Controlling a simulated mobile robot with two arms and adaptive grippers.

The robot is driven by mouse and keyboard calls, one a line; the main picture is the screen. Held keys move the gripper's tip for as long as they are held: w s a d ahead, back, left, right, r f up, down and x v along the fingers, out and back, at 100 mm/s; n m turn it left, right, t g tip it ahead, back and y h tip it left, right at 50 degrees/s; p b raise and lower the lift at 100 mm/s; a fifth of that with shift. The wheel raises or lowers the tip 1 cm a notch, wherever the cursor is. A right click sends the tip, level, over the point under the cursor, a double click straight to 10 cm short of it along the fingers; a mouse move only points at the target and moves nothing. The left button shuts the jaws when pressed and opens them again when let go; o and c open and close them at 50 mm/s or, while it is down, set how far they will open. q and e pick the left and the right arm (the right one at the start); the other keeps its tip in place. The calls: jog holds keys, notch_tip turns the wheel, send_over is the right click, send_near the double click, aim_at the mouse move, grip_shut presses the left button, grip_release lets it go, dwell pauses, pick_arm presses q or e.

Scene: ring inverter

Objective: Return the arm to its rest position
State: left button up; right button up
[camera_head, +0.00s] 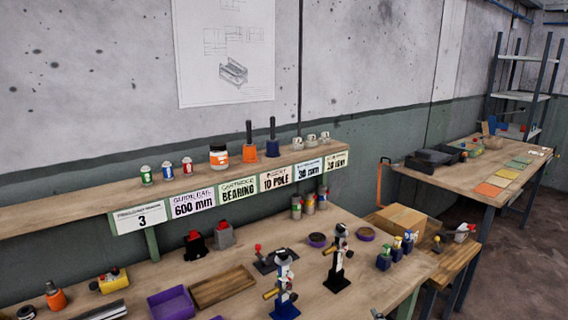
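Neither of my grippers shows clearly in the head view, and no arm of mine can be made out. The wooden workbench (375,285) runs along the wall in the lower part of the view. Two upright stands are on it: one with a blue base (285,308) and one with a black base (337,283). A small dark shape (377,314) is cut off at the bottom edge, and I cannot tell what it is.
A labelled shelf (60,215) holds bottles, cups and dark-handled tools above the bench. A purple tray (172,304), a wooden tray (222,287) and small blue items crowd the bench. A second table (462,183) and a rack (520,97) stand at right; floor shows at lower right.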

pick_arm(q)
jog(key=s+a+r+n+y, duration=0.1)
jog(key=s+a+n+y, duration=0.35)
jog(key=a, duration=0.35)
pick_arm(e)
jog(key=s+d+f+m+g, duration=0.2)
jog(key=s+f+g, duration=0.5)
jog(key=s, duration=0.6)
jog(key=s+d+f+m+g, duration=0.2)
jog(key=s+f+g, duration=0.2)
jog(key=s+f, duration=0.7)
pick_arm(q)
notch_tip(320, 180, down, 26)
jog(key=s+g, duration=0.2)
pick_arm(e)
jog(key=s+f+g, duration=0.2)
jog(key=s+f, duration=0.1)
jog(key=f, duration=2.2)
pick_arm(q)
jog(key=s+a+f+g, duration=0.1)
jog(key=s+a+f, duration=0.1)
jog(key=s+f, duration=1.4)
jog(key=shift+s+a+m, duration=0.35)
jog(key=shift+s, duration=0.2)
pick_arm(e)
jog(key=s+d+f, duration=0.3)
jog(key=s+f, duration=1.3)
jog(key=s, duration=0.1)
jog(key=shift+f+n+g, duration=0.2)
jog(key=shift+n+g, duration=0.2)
